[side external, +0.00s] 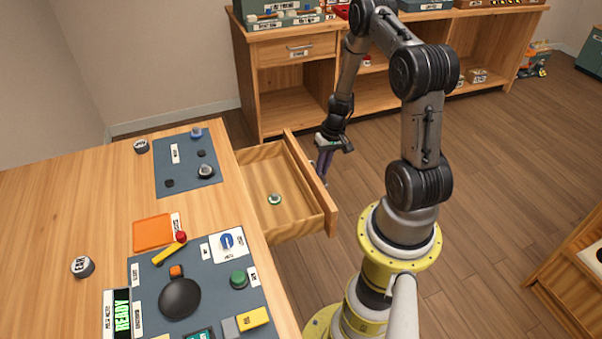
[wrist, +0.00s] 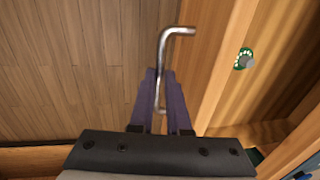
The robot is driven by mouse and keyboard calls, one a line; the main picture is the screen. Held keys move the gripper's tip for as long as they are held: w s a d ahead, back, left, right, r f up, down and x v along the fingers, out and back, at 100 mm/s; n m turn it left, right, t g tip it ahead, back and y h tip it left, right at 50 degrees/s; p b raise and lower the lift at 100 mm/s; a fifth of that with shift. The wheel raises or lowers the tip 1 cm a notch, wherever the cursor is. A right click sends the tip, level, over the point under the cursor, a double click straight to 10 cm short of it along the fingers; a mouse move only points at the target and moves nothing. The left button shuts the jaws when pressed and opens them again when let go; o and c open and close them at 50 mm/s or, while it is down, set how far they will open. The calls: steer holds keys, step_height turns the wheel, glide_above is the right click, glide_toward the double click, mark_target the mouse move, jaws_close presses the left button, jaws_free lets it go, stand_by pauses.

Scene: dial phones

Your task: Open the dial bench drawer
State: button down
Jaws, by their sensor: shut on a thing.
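The dial bench drawer (side external: 288,205) is pulled out of the wooden bench (side external: 235,185), and its open inside shows. A small round green and white piece (side external: 275,200) lies on the drawer floor; it also shows in the wrist view (wrist: 243,59). My gripper (side external: 323,172) is at the outer side of the drawer front (side external: 310,182). In the wrist view my gripper's purple fingers (wrist: 163,98) are shut on the metal drawer handle (wrist: 165,55), whose bent end sticks out past the fingertips toward the drawer front.
The bench top carries a slate panel (side external: 172,180), an orange tray (side external: 153,232), a black dome (side external: 179,297) and a green knob (side external: 238,279). Another wooden bench (side external: 290,95) with a closed drawer stands behind. Bare floor (side external: 480,190) lies right of the drawer, beyond my arm.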

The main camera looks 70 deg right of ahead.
steer(key=shift+s+d+r, duration=0.1)
steer(key=shift+s+d, duration=1.5)
steer(key=shift+d, duration=0.1)
steer(key=c, duration=0.9)
jaws_free()
steer(key=r, duration=0.4)
steer(key=s+d+r, duration=0.1)
steer(key=r, duration=0.8)
steer(key=shift+s+d+r, duration=0.25)
steer(key=shift+s+d, duration=0.1)
steer(key=shift+s, duration=0.05)
